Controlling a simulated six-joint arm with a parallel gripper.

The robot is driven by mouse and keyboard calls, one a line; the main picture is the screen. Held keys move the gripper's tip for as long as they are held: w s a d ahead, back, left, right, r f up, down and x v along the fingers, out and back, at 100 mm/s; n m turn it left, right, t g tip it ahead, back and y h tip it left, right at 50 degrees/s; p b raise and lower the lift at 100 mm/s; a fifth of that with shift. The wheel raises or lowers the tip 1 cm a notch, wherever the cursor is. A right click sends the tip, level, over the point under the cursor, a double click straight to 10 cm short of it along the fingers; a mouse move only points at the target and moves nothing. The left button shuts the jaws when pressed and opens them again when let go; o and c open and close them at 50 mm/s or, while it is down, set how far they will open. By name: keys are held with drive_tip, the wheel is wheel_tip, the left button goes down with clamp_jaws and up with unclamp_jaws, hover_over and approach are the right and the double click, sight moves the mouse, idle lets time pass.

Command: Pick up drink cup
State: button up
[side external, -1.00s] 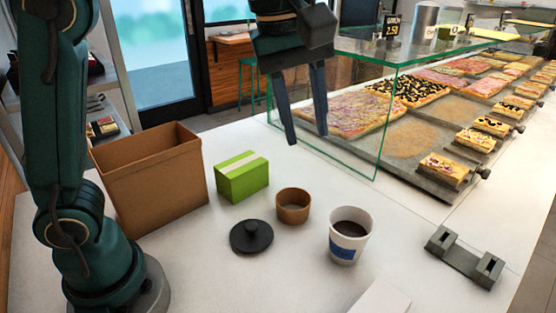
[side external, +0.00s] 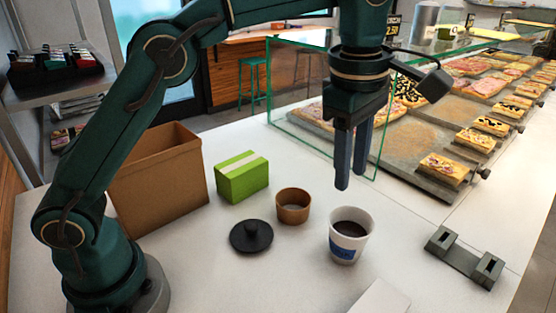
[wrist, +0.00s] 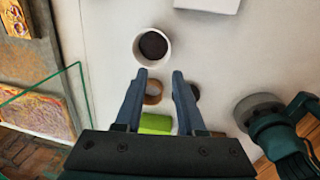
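The drink cup (side external: 347,246) is white with a blue patch and stands upright on the counter, uncovered, with dark liquid inside. In the wrist view the cup (wrist: 138,56) is seen from above, just beyond my fingertips. My gripper (side external: 349,187) points down above the counter, higher than the cup and apart from it. In the wrist view my gripper (wrist: 160,74) has its two fingers apart with nothing between the tips. A black lid (side external: 251,238) with a knob lies on the counter left of the cup.
A brown cardboard sleeve ring (side external: 293,220), a green box (side external: 243,190) and an open cardboard box (side external: 165,200) stand left of the cup. A glass guard (side external: 310,150) and pizza trays are behind. A dark metal holder (side external: 440,243) sits at right.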

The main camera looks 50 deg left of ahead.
sight(338, 232)
wheel_tip(338, 232, down, 13)
drive_tip(key=shift+s+r, duration=0.1)
drive_tip(key=shift+w+f, duration=0.2)
drive_tip(key=shift+f, duration=1.2)
drive_tip(key=shift+w+f, duration=0.15)
drive_tip(key=shift+f, duration=1.2)
clamp_jaws()
